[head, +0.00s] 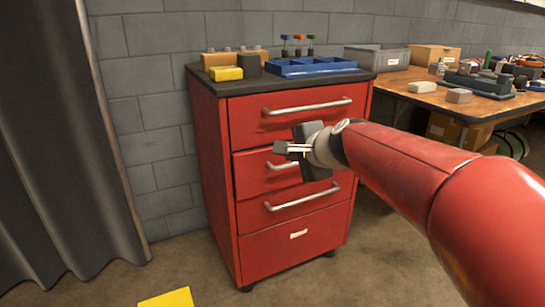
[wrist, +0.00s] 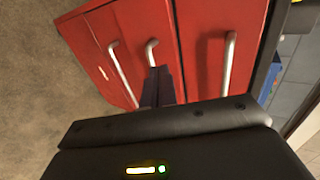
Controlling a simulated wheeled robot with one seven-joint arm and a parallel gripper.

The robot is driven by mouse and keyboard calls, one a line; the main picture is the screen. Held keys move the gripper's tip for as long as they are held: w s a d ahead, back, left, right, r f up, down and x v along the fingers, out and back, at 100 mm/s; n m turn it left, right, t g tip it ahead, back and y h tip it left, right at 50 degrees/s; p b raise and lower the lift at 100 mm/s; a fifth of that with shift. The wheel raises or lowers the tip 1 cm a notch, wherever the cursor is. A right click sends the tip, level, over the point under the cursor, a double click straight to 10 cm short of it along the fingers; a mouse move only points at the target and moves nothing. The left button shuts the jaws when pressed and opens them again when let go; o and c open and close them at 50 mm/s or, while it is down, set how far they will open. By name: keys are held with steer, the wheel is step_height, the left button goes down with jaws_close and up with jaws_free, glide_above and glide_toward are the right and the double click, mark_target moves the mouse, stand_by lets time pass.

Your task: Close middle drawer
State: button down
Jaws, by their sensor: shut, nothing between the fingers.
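The red cabinet (head: 212,170) stands against the wall with a stack of drawers. The middle drawer (head: 243,184) sits below the wide top drawer (head: 245,125) and looks slightly out from the cabinet front. Its silver handle (head: 255,167) is partly hidden by my gripper. My gripper (head: 280,147) is shut and empty, in front of the middle drawer near its upper edge. In the wrist view, my shut fingers (wrist: 160,72) point at the red fronts beside the middle handle (wrist: 151,52). I cannot tell whether they touch the drawer.
A lower drawer with a handle (head: 302,197) and a bottom drawer with a label (head: 298,234) are beneath. A blue tray (head: 310,68) and a yellow block (head: 226,73) lie on top. A cluttered wooden table (head: 420,100) stands right; a dark curtain (head: 60,140) hangs left.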

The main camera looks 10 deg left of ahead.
mark_target(266, 150)
steer(key=x, duration=0.3)
steer(key=r+p+x, duration=0.1)
steer(key=x, duration=0.3)
steer(key=p+x, duration=0.1)
steer(key=x, duration=0.2)
steer(key=shift+w+a, duration=0.45)
steer(key=shift+w, duration=0.1)
steer(key=shift+w+a+f, duration=0.15)
steer(key=shift+w+a, duration=0.15)
steer(key=shift+w, duration=0.2)
steer(key=shift+w+a+r+p, duration=0.2)
steer(key=shift+w+p, duration=0.15)
steer(key=shift+p, duration=0.15)
steer(key=shift+w+a, duration=0.35)
steer(key=shift+w, duration=0.25)
